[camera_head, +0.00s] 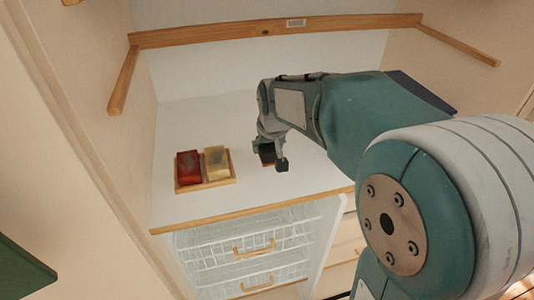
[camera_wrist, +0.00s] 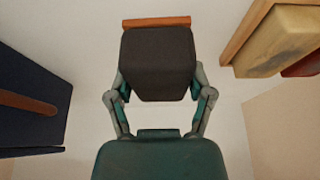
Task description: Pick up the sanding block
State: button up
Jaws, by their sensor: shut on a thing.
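The sanding block (camera_wrist: 158,65) is a dark grey block with an orange-brown strip along its far edge. In the wrist view it sits between the two fingers of my gripper (camera_wrist: 160,92), which are shut on its sides. In the head view my gripper (camera_head: 270,155) points down over the white counter, and only a small dark and reddish part of the block (camera_head: 267,153) shows between the fingers. I cannot tell whether the block touches the counter.
A wooden tray (camera_head: 205,185) holds a red block (camera_head: 189,167) and a pale yellow block (camera_head: 216,162), left of my gripper. The white counter (camera_head: 185,120) is clear behind it. Wire drawers (camera_head: 245,250) stand below. A dark blue object (camera_wrist: 30,100) lies at left in the wrist view.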

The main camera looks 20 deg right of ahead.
aim_at(269, 149)
jog(key=s+r, duration=0.1)
jog(key=r, duration=0.1)
jog(key=s+r, duration=0.2)
jog(key=shift+s+a+r, duration=0.1)
jog(key=shift+s+r, duration=0.15)
jog(key=s+r, duration=0.4)
jog(key=s, duration=0.5)
jog(key=shift+s+a+r, duration=0.2)
jog(key=shift+s+a, duration=0.15)
